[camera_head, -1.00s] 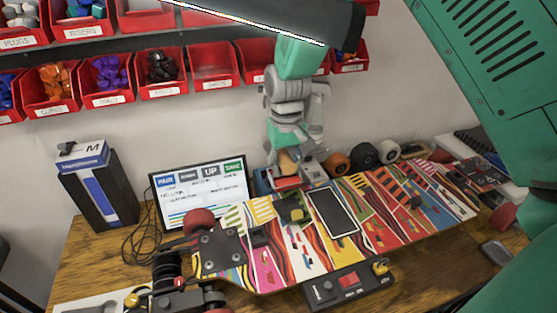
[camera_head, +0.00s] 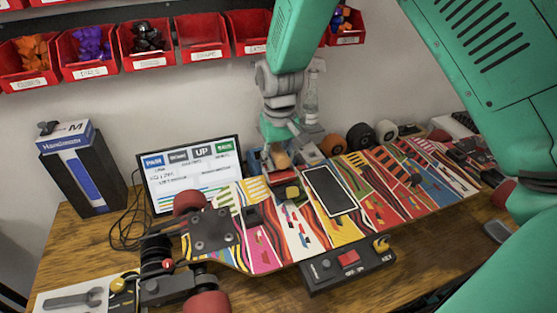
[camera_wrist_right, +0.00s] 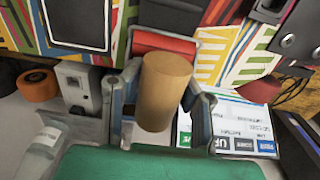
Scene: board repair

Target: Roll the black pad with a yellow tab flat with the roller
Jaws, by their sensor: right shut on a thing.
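The black pad (camera_head: 330,190) lies on the colourful skateboard deck (camera_head: 400,200), near its middle. A small yellow piece (camera_head: 292,192) shows just left of it; I cannot tell whether this is the pad's tab. My right gripper (camera_head: 278,158) is at the deck's back edge, behind and left of the pad. It is shut on the roller's wooden handle (camera_wrist_right: 165,90). The red roller (camera_wrist_right: 165,45) shows beyond the handle in the right wrist view, beside the pad (camera_wrist_right: 77,20). Whether the roller touches the deck is unclear. My left gripper is out of view.
A monitor (camera_head: 190,175) and a blue-black box (camera_head: 80,170) stand at the back left. Loose wheels (camera_head: 360,137) stand behind the deck. A dark control box (camera_head: 345,268) lies in front of it. Red bins (camera_head: 88,50) hang on the wall.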

